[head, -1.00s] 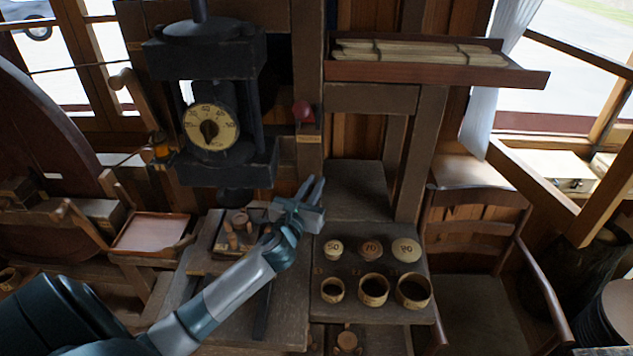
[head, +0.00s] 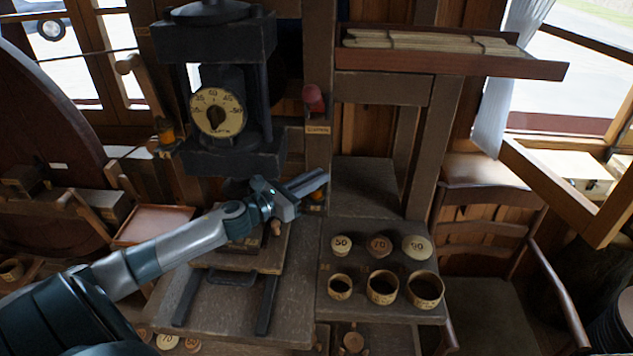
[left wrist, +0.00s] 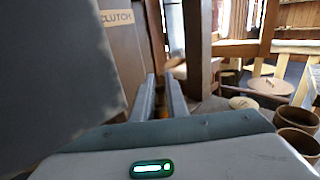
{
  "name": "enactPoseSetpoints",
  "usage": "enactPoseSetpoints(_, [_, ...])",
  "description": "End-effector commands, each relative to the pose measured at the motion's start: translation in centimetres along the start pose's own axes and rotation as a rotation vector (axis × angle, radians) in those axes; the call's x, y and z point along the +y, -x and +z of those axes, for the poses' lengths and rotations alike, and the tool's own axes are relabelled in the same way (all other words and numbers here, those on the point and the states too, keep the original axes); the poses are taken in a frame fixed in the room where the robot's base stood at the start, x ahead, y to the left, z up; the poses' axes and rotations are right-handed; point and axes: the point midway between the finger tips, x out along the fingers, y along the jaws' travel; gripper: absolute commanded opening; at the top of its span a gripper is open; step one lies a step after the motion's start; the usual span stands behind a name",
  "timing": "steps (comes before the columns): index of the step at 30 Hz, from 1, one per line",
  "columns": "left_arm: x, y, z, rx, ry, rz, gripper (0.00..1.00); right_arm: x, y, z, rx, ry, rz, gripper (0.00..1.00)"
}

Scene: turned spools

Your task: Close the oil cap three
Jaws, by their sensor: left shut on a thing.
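My left gripper (head: 323,177) reaches in front of the post right of the press. Its fingers point right and sit close together. In the left wrist view the fingers (left wrist: 161,80) are shut with a narrow gap, and a small brown piece shows at their tips, seemingly the oil cap (left wrist: 177,68). Its contact is mostly hidden. A small amber oil cup (head: 316,198) shows just under the fingers in the head view; I cannot read its number. Another amber oil cup (head: 166,132) is on the left of the press. My right gripper is not in view.
The dark press (head: 215,150) with its dial stands behind my left arm. A red knob (head: 314,98) is above the gripper. Numbered spool lids (head: 379,245) and open wooden cups (head: 382,287) stand on the bench at right. A chair (head: 490,230) is beyond it.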

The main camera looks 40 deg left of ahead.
Motion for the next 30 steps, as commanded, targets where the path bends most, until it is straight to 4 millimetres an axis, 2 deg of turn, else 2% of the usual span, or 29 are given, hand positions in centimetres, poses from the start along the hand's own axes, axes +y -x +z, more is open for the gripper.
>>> enactPoseSetpoints(11, [0.07,-0.02,0.12,-0.001,0.000,-0.003,0.00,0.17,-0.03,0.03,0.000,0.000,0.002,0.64])
enactPoseSetpoints(12, [0.07,-0.02,0.12,-0.001,-0.001,-0.003,0.22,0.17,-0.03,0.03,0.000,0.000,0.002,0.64])
enactPoseSetpoints(13, [0.07,-0.02,0.12,-0.002,-0.001,-0.003,0.29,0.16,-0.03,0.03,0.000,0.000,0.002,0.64])
enactPoseSetpoints(14, [0.07,-0.02,0.11,-0.001,-0.001,-0.003,0.32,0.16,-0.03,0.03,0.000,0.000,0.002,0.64])
enactPoseSetpoints(24, [0.03,0.06,0.02,-0.001,0.000,-0.003,0.32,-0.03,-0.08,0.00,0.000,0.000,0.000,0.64])
enactPoseSetpoints(30, [0.04,0.77,-0.16,0.001,0.000,-0.003,0.32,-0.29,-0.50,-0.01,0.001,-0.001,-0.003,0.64])
